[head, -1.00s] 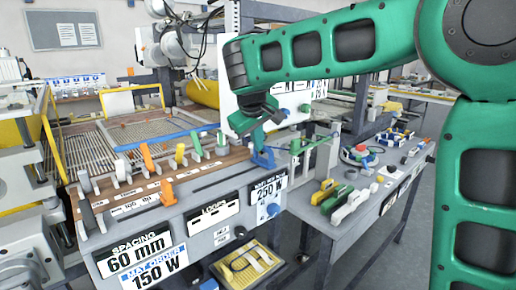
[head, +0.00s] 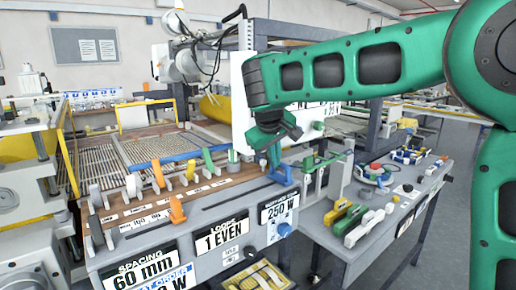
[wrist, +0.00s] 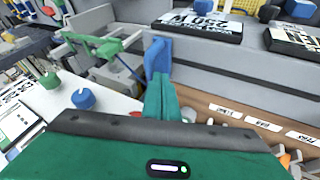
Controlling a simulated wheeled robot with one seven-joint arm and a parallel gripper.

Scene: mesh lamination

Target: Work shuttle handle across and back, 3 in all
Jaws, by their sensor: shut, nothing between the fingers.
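A blue upright handle (head: 283,176), which I take as the shuttle handle, stands at the right end of the long slot in the machine's front deck (head: 215,203). It also shows in the wrist view (wrist: 157,56), straight beyond my fingertips. My gripper (head: 274,152) is shut and empty, pointing down just above and behind the handle. In the wrist view the closed green fingers (wrist: 160,92) overlap the handle's lower part. I cannot tell whether they touch it. The loops display (head: 222,236) reads "1 EVEN".
Several orange, white and green levers (head: 158,174) line the deck left of the handle. A green-armed fixture (head: 318,160) stands close on the right. A white upright panel (head: 243,112) is behind my gripper. A side table (head: 330,236) holds coloured parts.

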